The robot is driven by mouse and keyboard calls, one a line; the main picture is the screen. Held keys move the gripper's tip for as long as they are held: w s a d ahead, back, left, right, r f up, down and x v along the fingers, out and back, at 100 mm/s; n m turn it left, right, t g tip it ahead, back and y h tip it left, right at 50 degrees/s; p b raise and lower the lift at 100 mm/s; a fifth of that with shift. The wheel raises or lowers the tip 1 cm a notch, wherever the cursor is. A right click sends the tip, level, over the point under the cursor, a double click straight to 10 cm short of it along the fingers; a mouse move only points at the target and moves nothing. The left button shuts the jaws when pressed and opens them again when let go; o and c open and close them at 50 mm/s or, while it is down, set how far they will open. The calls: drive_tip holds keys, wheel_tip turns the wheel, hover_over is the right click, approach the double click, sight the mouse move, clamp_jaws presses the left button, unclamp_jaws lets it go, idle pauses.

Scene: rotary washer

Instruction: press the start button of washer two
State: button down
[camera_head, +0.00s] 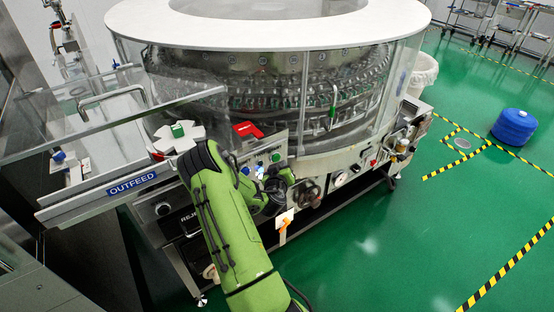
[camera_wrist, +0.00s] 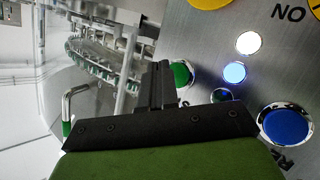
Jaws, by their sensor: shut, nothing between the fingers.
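The rotary washer (camera_head: 318,160) stands in the middle of the head view, with a steel control panel at its front; no washer number is readable. In the wrist view a green button (camera_wrist: 182,74) in a metal ring sits on the panel, with a label starting with "S" partly hidden below it. My gripper (camera_wrist: 157,82) is shut and empty, its fingertips beside the green button's left edge in the picture and overlapping it. I cannot tell whether they touch it. In the head view my gripper is at the panel, its fingertips hard to make out.
Near the green button are a white-lit lamp (camera_wrist: 248,42), a blue-lit lamp (camera_wrist: 233,72) and a large blue button (camera_wrist: 285,125). The OUTFEED table (camera_head: 105,195) with a glass guard lies to the left. A blue drum (camera_head: 514,127) stands on open green floor at right.

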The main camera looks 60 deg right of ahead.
idle(0.3)
drive_tip(key=shift+w+d, duration=0.2)
drive_tip(key=shift+w, duration=0.2)
